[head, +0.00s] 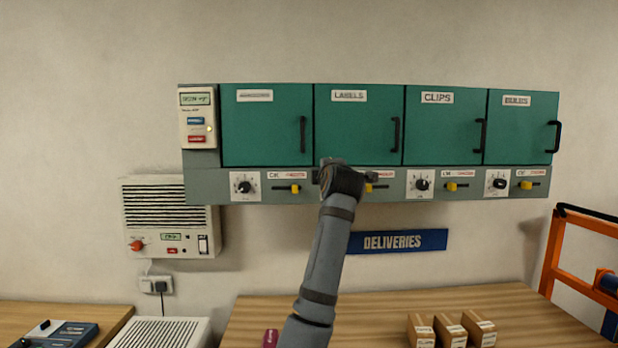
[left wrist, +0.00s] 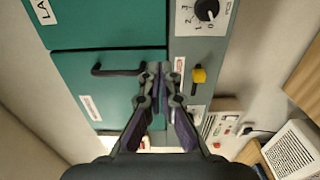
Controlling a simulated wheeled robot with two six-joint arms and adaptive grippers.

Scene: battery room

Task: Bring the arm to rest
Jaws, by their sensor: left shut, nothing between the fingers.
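My left arm (head: 322,255) rises from the bottom middle of the head view, its wrist in front of the cabinet's lower strip, below the LABELS door (head: 358,125). My left gripper (left wrist: 160,72) is shut and empty in the left wrist view. Its fingertips show beside the dark handle (left wrist: 118,70) of the first green door (head: 262,130) and near a yellow slider (left wrist: 198,76). I cannot tell whether they touch the cabinet. In the head view the wrist mostly hides the fingers. My right gripper is in neither view.
The wall cabinet has several green doors with knobs and sliders on a grey strip (head: 400,184). A vented box (head: 165,215) hangs at left. Small cartons (head: 450,330) stand on the wooden table (head: 540,318). An orange frame (head: 553,250) stands at right. The wall above is clear.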

